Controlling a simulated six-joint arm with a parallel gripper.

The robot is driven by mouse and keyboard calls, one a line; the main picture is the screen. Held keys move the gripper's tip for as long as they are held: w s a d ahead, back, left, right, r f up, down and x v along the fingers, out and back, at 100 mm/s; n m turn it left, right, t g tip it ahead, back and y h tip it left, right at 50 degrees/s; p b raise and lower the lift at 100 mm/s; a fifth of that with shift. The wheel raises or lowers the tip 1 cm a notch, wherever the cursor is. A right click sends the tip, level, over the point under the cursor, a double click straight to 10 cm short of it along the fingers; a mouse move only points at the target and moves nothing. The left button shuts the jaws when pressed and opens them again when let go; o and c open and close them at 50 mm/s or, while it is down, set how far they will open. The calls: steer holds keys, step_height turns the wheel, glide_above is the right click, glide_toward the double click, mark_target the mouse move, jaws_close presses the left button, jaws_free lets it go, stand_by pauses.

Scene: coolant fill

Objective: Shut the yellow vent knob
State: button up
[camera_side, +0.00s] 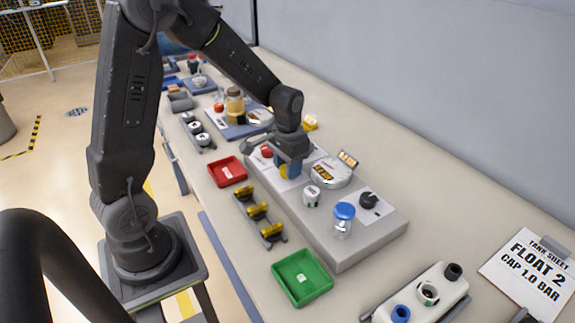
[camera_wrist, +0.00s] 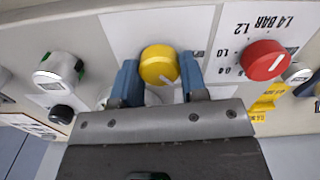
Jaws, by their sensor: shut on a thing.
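The yellow vent knob (camera_wrist: 159,66) is round with a white pointer line and sits on the grey panel. In the wrist view my gripper (camera_wrist: 159,76) has its two blue fingers on either side of the knob, closed on it. In the side view my gripper (camera_side: 291,166) reaches down to the panel, and only a bit of the yellow knob (camera_side: 284,171) shows beside the fingers. The white pointer line slants toward the lower right in the wrist view. The underside of the knob is hidden.
A red knob (camera_wrist: 264,60) stands to the right of the yellow one, beside printed bar marks. A red tray (camera_side: 227,171) and green tray (camera_side: 302,278) lie in front.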

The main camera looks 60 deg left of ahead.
steer(key=m, duration=0.3)
steer(key=shift+m, duration=2.1)
steer(key=o, duration=0.9)
step_height(320, 180, up, 14)
steer(key=shift+f, duration=0.1)
steer(key=shift+d, duration=0.1)
